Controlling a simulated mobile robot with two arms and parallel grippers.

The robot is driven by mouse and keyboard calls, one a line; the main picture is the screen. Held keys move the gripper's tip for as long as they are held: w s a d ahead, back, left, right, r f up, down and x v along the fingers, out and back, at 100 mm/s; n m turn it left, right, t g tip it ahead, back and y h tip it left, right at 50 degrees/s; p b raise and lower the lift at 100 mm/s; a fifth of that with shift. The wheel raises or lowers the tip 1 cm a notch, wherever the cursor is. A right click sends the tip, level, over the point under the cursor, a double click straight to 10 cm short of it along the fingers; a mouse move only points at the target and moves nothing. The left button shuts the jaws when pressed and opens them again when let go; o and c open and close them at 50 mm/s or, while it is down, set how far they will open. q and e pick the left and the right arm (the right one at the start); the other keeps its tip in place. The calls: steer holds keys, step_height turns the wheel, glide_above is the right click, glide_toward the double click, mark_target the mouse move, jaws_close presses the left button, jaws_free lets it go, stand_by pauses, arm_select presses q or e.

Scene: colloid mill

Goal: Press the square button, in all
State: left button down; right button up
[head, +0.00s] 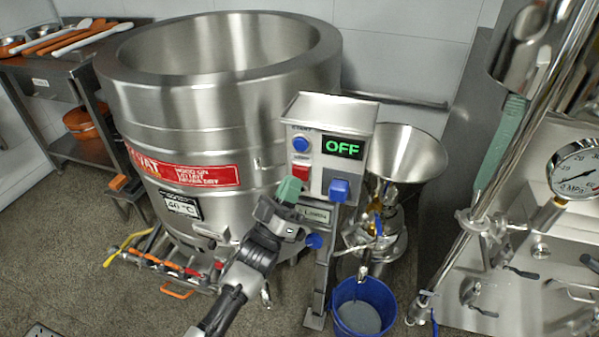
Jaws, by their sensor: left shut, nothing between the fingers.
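A grey control box (327,116) on a post carries a display (342,148) that reads OFF in green. On its front are a round blue button (300,144), a square red button (301,172) below it, and a blue block-shaped part (338,190) at the lower right. My left gripper (290,189) comes up from below, shut and empty, with green fingertips just below and left of the red button. The fingertips partly overlap the box's lower left corner; I cannot tell whether they touch it. My right gripper is out of view.
A large steel vat (215,110) stands close on the left. A steel funnel (410,150) stands right of the box, with a blue bucket (362,310) below. A machine with a pressure gauge (575,172) fills the right side. Open floor (60,240) lies at lower left.

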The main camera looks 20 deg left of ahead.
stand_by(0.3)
arm_select(q)
steer(key=shift+s, duration=0.15)
steer(key=s+p, duration=0.2)
steer(key=s, duration=0.3)
steer(key=shift+a, duration=0.1)
steer(key=shift+w, duration=0.1)
stand_by(0.4)
